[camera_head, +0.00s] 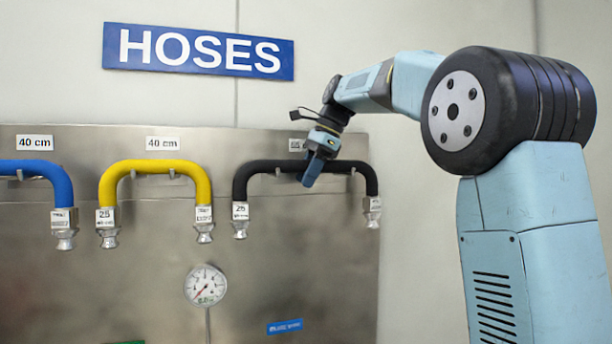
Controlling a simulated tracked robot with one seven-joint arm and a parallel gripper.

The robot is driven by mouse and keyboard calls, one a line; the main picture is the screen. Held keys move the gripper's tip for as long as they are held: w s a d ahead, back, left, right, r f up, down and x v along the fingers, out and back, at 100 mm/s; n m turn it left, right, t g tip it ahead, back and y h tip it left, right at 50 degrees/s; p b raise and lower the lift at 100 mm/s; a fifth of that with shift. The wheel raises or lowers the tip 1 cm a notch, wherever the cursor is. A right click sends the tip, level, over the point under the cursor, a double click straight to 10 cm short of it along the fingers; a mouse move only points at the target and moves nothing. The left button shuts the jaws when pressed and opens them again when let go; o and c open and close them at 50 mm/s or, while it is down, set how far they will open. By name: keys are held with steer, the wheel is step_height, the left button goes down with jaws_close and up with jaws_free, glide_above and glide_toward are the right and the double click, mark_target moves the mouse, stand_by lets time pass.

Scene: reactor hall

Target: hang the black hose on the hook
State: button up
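The black hose (262,168) is bent in an upside-down U in front of the metal panel at the middle of the picture. Its two ends hang down with metal couplings, the left one (240,229) and the right one (373,218). My gripper (312,172) is at the middle of the hose's top stretch and covers part of it. The fingers overlap the hose, but whether they are closed around it is too small to tell. The hook behind the black hose is hidden, so I cannot tell whether the hose rests on it.
A yellow hose (157,166) hangs to the left, and a blue hose (45,170) hangs at the far left. A pressure gauge (205,286) is on the metal panel (120,290) below. A blue HOSES sign (198,51) is on the wall above.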

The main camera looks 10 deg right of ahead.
steer(key=o, duration=0.5)
